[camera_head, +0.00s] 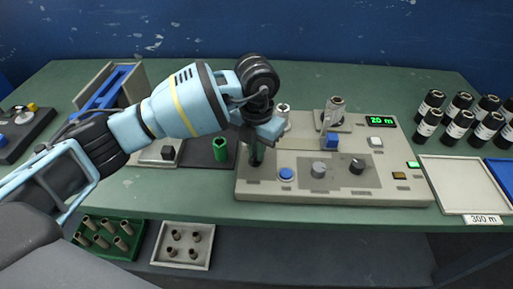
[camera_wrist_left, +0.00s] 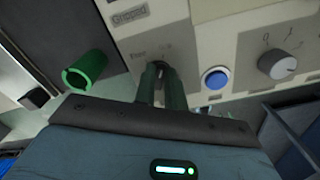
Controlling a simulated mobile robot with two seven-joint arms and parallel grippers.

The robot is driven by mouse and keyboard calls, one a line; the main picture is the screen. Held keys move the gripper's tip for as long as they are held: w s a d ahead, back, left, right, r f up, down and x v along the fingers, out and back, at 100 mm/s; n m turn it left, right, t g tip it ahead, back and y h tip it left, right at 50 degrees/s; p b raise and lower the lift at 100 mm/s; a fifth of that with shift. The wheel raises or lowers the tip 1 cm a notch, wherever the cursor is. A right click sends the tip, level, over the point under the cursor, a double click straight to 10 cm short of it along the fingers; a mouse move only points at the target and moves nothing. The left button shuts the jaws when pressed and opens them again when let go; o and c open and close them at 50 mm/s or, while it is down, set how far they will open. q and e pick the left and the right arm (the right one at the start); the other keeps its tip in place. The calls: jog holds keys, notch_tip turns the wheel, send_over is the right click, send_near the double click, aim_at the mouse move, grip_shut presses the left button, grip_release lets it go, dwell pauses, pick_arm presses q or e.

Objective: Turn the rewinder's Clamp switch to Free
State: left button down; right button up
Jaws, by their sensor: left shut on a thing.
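The rewinder (camera_head: 334,188) is a beige console on the green table in the head view. My left gripper (camera_head: 256,160) points down at its front left part. In the left wrist view the two fingers of my left gripper (camera_wrist_left: 161,88) are shut on the Clamp switch (camera_wrist_left: 163,70), a small dark knob mostly hidden between them. Faint lettering, including what reads as "Free" at the left, shows on the panel above it. The switch's exact angle cannot be told. My right gripper is not in view.
A blue button (camera_head: 286,174) and grey knob (camera_head: 318,170) sit right of the fingers. A green cylinder (camera_head: 220,150) stands on a dark plate to their left. Black rolls (camera_head: 458,124) and a white-edged tray (camera_head: 462,186) are at the right.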

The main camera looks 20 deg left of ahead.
pick_arm(q)
jog(key=shift+r+n+p, duration=0.25)
jog(key=shift+n+p, duration=0.6)
jog(key=shift+n, duration=0.05)
jog(key=n+p, duration=0.2)
jog(key=shift+a+r+n, duration=0.1)
jog(key=shift+r+n, duration=0.05)
jog(key=shift+n, duration=0.15)
jog(key=n+p, duration=0.4)
jog(key=n, duration=0.1)
jog(key=shift+a, duration=0.15)
jog(key=shift+n+p, duration=0.95)
jog(key=shift+n, duration=0.15)
jog(key=shift+f+n, duration=0.3)
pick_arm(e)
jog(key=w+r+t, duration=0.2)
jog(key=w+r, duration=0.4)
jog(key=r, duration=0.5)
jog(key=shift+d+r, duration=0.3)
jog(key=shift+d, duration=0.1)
pick_arm(q)
jog(key=shift+s+a, duration=0.1)
jog(key=c, duration=1.5)
grip_release()
jog(key=shift+f, duration=0.1)
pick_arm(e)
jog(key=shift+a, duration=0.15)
pick_arm(q)
jog(key=shift+o, duration=0.2)
